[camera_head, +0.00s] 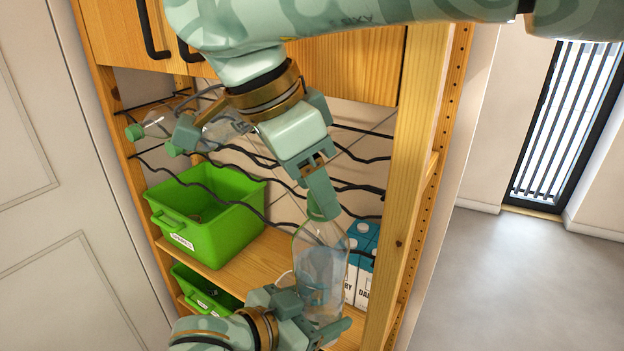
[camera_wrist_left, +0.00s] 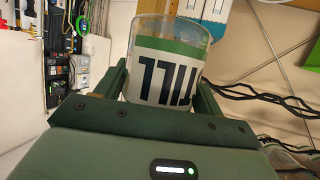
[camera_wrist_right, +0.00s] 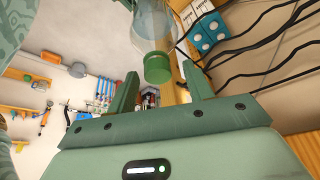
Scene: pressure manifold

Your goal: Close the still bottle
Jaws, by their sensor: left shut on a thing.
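The still bottle (camera_head: 318,262) is clear and stands nearly upright in the head view, a little tilted. Its white and green label (camera_wrist_left: 165,70) shows part of the lettering, upside down, in the left wrist view. My left gripper (camera_head: 315,322) is shut on the lower part of the bottle. A green cap (camera_wrist_right: 158,68) sits at the mouth of the bottle; I cannot tell how tightly it is on. My right gripper (camera_wrist_right: 160,84) is open, its fingers on either side of the cap with gaps. In the head view its near finger partly hides the cap (camera_head: 322,209).
Wavy black wire racks cross the shelf, with other green-capped bottles (camera_head: 152,128) at the left. A green bin (camera_head: 215,237) and blue-and-white cartons (camera_head: 360,266) stand behind the bottle. A wooden post (camera_head: 408,200) rises close on the right.

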